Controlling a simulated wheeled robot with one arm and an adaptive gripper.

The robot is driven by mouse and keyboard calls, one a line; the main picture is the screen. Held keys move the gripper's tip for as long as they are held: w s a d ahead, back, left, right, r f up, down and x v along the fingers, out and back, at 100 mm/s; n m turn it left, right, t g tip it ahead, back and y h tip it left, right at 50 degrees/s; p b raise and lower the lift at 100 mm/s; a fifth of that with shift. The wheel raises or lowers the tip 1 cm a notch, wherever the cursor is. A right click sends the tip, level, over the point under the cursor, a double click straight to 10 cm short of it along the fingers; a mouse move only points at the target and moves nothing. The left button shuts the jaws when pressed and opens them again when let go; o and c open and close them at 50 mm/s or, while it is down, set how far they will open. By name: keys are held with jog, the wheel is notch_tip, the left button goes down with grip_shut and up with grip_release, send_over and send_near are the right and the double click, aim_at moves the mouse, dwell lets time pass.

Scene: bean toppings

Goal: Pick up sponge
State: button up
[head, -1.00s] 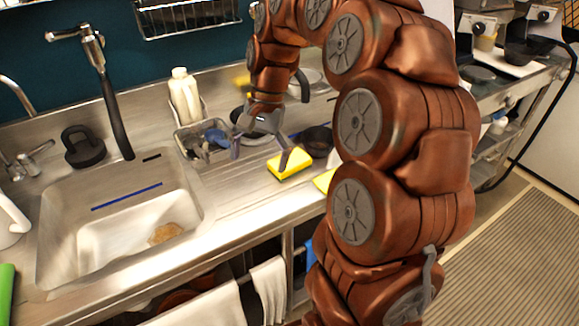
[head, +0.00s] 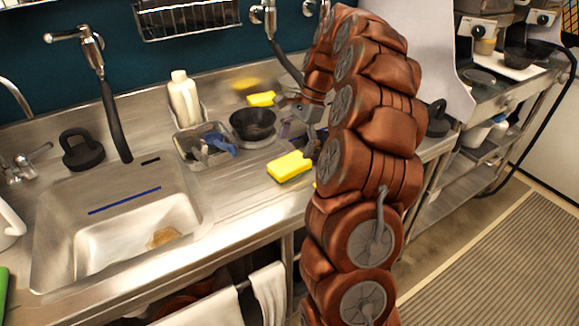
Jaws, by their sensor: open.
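A yellow sponge (head: 290,166) lies on the steel counter to the right of the sink. A second yellow sponge (head: 261,99) lies farther back, behind the dark bowl. My gripper (head: 298,132) is open and empty, behind and slightly right of the nearer sponge and apart from it. My arm hides part of the gripper and the counter to its right.
A dark bowl (head: 253,124) stands left of my gripper. A metal bin (head: 205,146) with utensils and a white bottle (head: 184,98) stand farther left. The sink (head: 120,215) is at the left. Bare counter lies in front of the bin.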

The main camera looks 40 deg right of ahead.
aim_at(290, 162)
jog(key=shift+d+p+x, duration=0.1)
jog(key=shift+p+x, duration=0.35)
jog(key=shift+x, duration=1.05)
jog(key=shift+d+p+x, duration=0.15)
jog(key=shift+p+x, duration=0.25)
jog(key=shift+x, duration=1.15)
jog(key=shift+f, duration=0.3)
jog(key=c, duration=1.1)
